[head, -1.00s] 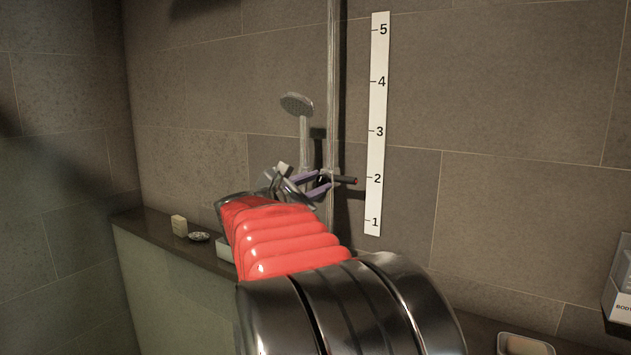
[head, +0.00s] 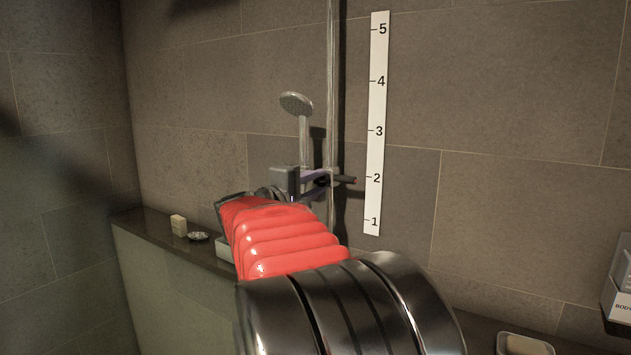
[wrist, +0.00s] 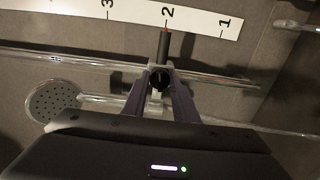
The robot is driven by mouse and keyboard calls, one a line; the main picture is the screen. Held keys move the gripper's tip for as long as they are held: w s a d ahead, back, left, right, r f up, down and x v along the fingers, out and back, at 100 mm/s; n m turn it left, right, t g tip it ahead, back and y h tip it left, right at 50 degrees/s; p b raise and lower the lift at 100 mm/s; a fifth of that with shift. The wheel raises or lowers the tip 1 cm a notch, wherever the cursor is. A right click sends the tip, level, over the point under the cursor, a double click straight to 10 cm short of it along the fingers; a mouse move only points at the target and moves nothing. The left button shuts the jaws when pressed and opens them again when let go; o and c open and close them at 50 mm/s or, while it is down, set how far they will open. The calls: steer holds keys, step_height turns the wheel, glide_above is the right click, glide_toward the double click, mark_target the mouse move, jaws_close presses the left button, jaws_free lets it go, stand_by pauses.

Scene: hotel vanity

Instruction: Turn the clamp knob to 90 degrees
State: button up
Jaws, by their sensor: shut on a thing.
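The black clamp knob (wrist: 160,79) sits on the slider of the chrome rail (wrist: 60,57) in the wrist view. My gripper (wrist: 160,86) is shut on the knob, with one purple finger on each side of it. In the head view my gripper (head: 319,181) is at the rail (head: 332,90), and its fingers largely hide the knob. A dark pointer with a red tip (wrist: 165,42) sticks out from the slider near the 2 of the white scale (wrist: 190,18). The scale also shows in the head view (head: 376,130). The knob's exact angle cannot be told.
The hand shower (head: 297,104) hangs beside the rail, just above my gripper; it also shows in the wrist view (wrist: 53,102). A soap bar (head: 179,225) and a small round dish (head: 198,236) lie on the ledge (head: 150,222).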

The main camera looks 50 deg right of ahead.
steer(key=shift+r+m, duration=0.35)
steer(key=shift+m, duration=0.75)
steer(key=shift+w, duration=0.1)
steer(key=o, duration=1.1)
steer(key=shift+f, duration=0.2)
steer(key=shift+c, duration=0.2)
steer(key=s+a, duration=0.1)
steer(key=a, duration=1.2)
steer(key=shift+s+a, duration=0.2)
steer(key=shift+a, duration=0.2)
